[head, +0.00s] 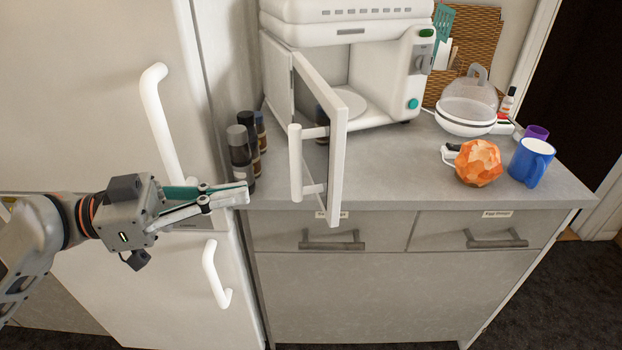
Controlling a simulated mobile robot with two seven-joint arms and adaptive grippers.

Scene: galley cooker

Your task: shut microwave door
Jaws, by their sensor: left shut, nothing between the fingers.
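The white microwave (380,70) stands at the back of the grey counter. Its door (338,165) is hinged at the left and stands wide open, swung out over the counter's front edge. The door's white bar handle (295,163) is on the door's left-facing side. A round plate (348,103) shows inside the open microwave. My left gripper (245,191) is shut and empty, in front of the fridge, left of the door handle and apart from it. My right gripper is not in view.
Several dark bottles (240,158) stand on the counter left of the door, close to my left gripper. A fridge with white handles (160,120) is at the left. An orange object (478,163) and a blue mug (530,163) sit at the right. Drawers (330,232) are below.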

